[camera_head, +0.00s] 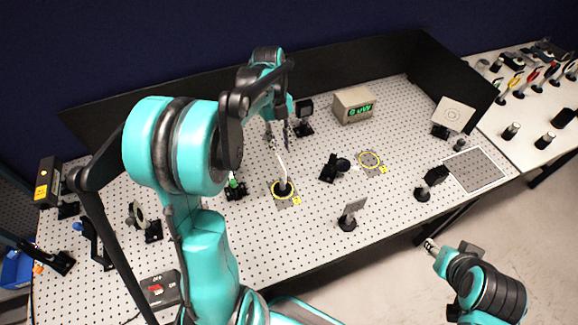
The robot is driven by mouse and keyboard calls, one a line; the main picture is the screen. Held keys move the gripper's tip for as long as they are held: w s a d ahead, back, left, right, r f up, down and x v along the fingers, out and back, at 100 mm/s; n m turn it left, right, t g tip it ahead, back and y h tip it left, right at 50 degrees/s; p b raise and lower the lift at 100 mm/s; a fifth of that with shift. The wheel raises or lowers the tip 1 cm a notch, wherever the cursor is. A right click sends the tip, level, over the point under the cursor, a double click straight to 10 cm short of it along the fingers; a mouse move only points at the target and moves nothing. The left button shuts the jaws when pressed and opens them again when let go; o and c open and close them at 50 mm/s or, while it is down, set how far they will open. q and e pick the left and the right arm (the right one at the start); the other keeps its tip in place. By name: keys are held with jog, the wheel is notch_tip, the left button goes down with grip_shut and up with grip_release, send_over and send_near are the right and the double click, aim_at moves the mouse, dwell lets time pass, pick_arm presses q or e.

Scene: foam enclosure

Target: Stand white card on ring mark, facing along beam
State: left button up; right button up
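The white card (282,164) shows as a thin, nearly edge-on strip rising from a round black base (284,188). My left gripper (278,142) points down just above the card, fingers apart, with the card's top edge close to the fingertips. I see no clear grip on the card. My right gripper (431,246) is off the table's front edge at lower right, away from the card; its fingers are too small to read.
A black mount (335,167) stands between the rings. A grey plate on a post (352,211) stands in front. Black walls (160,117) edge the back.

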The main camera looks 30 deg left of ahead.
pick_arm(q)
jog(key=s+d+r+n+t+y, duration=0.2)
jog(key=s+d+n+t, duration=0.6)
jog(key=n, duration=1.6)
jog(key=s+d+r, duration=0.1)
jog(key=s+d, duration=0.3)
jog(key=shift+s+d+r+n+t, duration=0.15)
jog(key=shift+s+r+n+t, duration=0.1)
jog(key=shift+s+n+t, duration=0.15)
jog(key=shift+s, duration=0.1)
